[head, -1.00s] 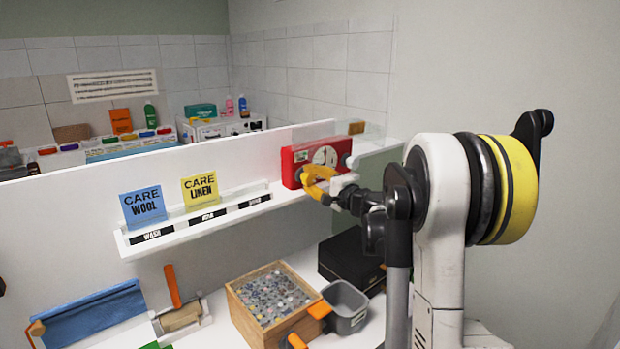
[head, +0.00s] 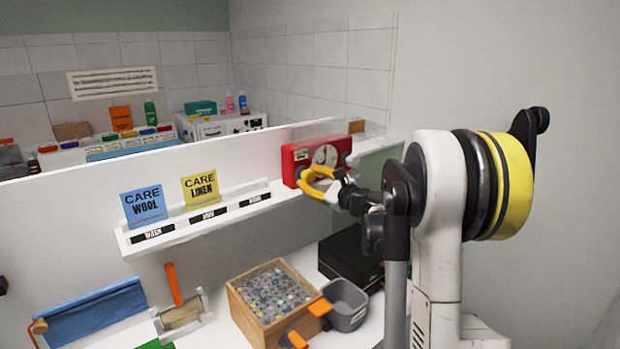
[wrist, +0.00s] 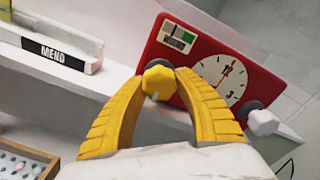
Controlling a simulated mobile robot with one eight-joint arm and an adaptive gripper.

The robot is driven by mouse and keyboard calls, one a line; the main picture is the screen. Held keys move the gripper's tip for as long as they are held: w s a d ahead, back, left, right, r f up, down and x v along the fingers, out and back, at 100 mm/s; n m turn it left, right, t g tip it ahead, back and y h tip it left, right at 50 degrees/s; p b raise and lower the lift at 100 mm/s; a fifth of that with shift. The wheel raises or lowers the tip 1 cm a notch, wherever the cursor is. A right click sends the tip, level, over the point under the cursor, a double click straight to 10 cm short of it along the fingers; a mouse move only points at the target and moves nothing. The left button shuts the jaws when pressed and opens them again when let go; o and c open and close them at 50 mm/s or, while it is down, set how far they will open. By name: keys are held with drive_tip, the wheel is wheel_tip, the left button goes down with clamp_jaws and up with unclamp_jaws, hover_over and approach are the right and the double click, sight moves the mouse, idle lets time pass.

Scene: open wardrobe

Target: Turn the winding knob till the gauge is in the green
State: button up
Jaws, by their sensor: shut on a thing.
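A red timer box (head: 318,153) stands on the white ledge. The gauge's needle is too small to read surely. My gripper (wrist: 161,76) has its yellow fingers closed around a yellow faceted knob (wrist: 158,82) at the box's lower left. A white knob (wrist: 263,121) sits at the lower right, apart from the fingers.
The ledge (head: 190,235) carries a blue card (head: 144,206) and a yellow card (head: 201,188) left of the box. Below are a wooden box of small discs (head: 240,300), a grey bin (head: 346,303) and a black case (head: 340,258).

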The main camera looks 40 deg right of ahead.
drive_tip(key=m, duration=0.5)
drive_tip(key=shift+m, duration=0.3)
drive_tip(key=m, duration=0.5)
drive_tip(key=shift+a+m, duration=0.15)
drive_tip(key=shift+m, duration=0.15)
drive_tip(key=o, duration=1.2)
drive_tip(key=shift+s, duration=0.1)
drive_tip(key=s, duration=1.1)
drive_tip(key=shift+s+d, duration=0.4)
drive_tip(key=shift+d, duration=0.05)
